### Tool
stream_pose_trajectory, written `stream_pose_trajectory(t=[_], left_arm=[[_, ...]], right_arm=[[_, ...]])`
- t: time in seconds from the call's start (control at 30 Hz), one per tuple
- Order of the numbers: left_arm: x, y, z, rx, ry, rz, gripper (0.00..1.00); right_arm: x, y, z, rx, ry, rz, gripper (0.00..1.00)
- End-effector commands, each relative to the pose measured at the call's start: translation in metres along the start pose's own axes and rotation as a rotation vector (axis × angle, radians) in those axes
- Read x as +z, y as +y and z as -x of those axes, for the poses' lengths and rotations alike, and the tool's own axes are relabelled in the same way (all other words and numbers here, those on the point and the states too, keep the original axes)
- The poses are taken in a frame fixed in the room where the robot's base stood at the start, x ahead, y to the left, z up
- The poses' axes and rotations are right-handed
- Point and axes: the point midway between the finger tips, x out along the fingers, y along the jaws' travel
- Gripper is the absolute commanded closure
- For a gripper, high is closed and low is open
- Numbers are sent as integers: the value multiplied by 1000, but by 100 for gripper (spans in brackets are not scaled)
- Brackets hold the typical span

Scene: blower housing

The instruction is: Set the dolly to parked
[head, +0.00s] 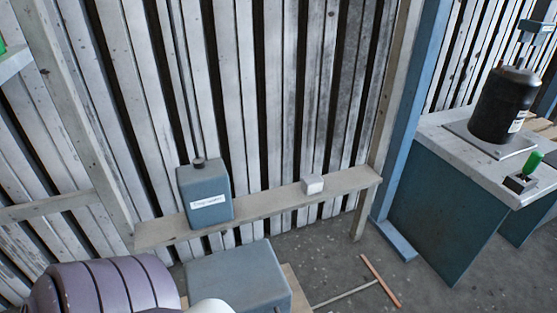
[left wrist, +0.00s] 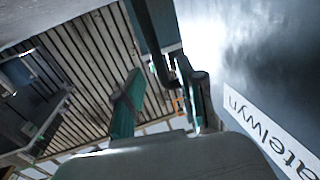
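I cannot make out a dolly for certain in either view. In the head view a blue-grey box (head: 238,276) stands low at the bottom middle, with a pale wooden edge showing beside it; what carries it is cut off. In the left wrist view my left gripper (left wrist: 160,105) has two teal-faced fingers standing apart, with a gap between them. A dark bent bar (left wrist: 150,38) comes down from the top and passes close to the right-hand finger; I cannot tell whether they touch. A grey surface with a white label (left wrist: 270,130) is close on the right. My right gripper is in neither view.
A plank shelf (head: 265,205) holds a blue labelled canister (head: 205,195) and a small white block (head: 313,185). A purple ribbed body (head: 100,287) fills the lower left. A workbench (head: 440,215) with a black cylinder (head: 505,104) stands right. An orange bar (head: 381,281) lies on the floor.

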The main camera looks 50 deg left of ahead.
Motion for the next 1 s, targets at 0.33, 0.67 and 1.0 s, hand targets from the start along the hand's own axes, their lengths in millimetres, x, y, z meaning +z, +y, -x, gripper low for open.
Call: stream_pose_trajectory(t=[0.33,0.67,1.0], left_arm=[[1,-1,70,-2,-5,0,61],[0,-1,86,-2,0,0,61],[0,-1,86,-2,-1,-1,61]], right_arm=[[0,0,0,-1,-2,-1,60],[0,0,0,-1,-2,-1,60],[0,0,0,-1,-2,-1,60]])
